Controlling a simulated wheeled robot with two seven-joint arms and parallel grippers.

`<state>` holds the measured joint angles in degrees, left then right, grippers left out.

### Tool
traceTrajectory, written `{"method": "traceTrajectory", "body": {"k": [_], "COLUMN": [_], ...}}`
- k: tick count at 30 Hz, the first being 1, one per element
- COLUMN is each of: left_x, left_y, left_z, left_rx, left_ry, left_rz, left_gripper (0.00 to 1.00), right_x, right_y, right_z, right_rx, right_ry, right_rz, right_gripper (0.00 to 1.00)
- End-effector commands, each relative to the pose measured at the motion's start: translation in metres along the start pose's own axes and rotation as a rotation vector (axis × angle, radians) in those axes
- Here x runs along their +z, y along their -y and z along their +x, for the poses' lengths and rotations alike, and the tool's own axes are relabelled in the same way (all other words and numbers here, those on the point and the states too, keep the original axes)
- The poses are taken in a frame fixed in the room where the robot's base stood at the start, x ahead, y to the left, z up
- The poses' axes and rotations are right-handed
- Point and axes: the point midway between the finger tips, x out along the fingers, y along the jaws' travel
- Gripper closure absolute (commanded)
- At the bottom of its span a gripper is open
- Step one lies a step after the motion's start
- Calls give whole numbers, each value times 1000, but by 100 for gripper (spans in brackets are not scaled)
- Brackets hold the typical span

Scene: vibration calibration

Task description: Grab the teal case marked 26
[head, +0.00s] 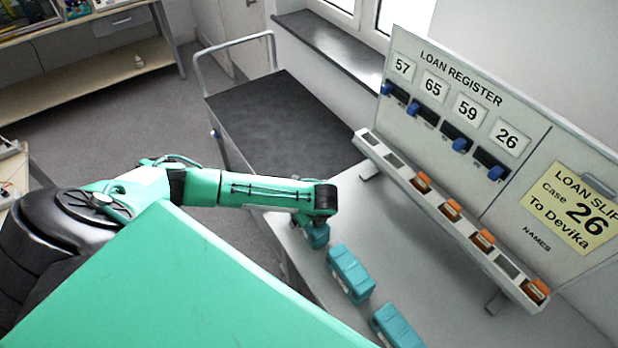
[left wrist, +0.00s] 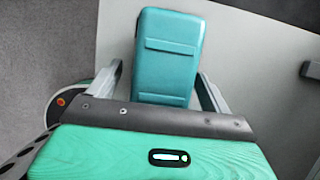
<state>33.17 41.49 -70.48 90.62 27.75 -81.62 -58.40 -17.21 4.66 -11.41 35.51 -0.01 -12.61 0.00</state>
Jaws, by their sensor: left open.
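Three teal cases stand in a row on the light grey table: one under my left gripper (head: 316,238), a middle one (head: 350,274) and one at the bottom edge (head: 398,328). I cannot read a number on any of them. My left gripper (left wrist: 160,76) is open above the first case. In the left wrist view this case (left wrist: 168,55) lies between the two fingers, with a gap at the left finger. In the head view my wrist hides part of it. My right gripper is not in view.
A loan register board (head: 455,100) shows 57, 65, 59 and 26, with blue pegs below. A yellow slip (head: 575,208) reads "Case 26 To Devika". A slotted rail (head: 455,225) with orange tags stands before the board. A dark-topped trolley (head: 280,120) adjoins the table.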

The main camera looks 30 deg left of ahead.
Motion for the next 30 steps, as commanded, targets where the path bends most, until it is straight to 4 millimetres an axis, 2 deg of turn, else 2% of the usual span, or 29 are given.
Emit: {"method": "traceTrajectory", "body": {"k": [29,30], "left_x": [-2,-2], "left_y": [0,0], "left_z": [5,5], "left_rx": [0,0], "left_ry": [0,0], "left_rz": [1,1], "left_gripper": [17,25], "right_x": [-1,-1], "right_y": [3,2], "right_z": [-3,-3], "right_rx": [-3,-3], "right_ry": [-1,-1], "right_rz": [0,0], "right_gripper": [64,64]}}
